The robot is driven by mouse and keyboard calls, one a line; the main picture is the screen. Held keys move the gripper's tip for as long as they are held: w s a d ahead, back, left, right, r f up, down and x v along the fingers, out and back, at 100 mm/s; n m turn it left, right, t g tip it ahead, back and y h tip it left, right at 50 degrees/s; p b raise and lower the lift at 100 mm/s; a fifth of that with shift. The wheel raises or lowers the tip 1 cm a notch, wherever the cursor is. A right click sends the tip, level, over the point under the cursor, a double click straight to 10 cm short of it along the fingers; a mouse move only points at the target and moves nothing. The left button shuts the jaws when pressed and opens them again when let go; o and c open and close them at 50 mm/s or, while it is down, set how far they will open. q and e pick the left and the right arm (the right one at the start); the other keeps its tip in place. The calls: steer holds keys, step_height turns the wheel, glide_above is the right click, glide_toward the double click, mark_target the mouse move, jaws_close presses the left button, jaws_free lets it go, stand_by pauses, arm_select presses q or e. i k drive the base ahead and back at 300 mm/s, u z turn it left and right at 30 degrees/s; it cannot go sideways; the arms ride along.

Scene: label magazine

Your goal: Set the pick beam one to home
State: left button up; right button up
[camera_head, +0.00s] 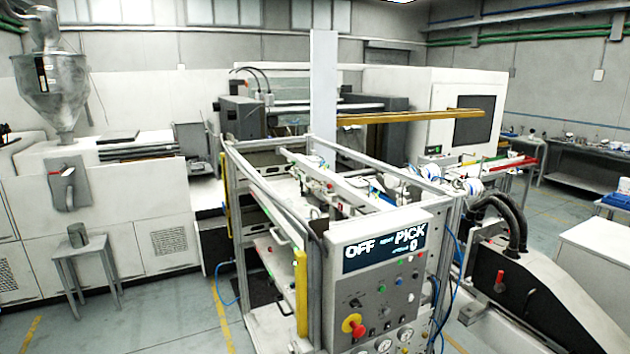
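The label magazine (315,185) is an aluminium-framed machine in the middle of the view. Its front control panel (375,285) has a dark display (385,248) reading "OFF" at left and "PICK" with "0" below it at right; smaller text is too small to read. Under the display are several small knobs and buttons, a red and yellow emergency stop (353,326) and several round gauges (405,334). Inside the frame are light rails and beams; I cannot tell which one is pick beam one. Neither of my grippers is in view.
A large white moulding machine (440,100) stands behind. A grey hopper (55,90) and white cabinets line the left. A small stool-like table (85,262) stands at left. A dark sloped unit with hoses (530,285) is at right. Floor is open at front left.

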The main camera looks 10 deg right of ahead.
mark_target(357, 192)
steer(key=z, duration=0.45)
steer(key=i, duration=0.8)
steer(key=z, duration=0.25)
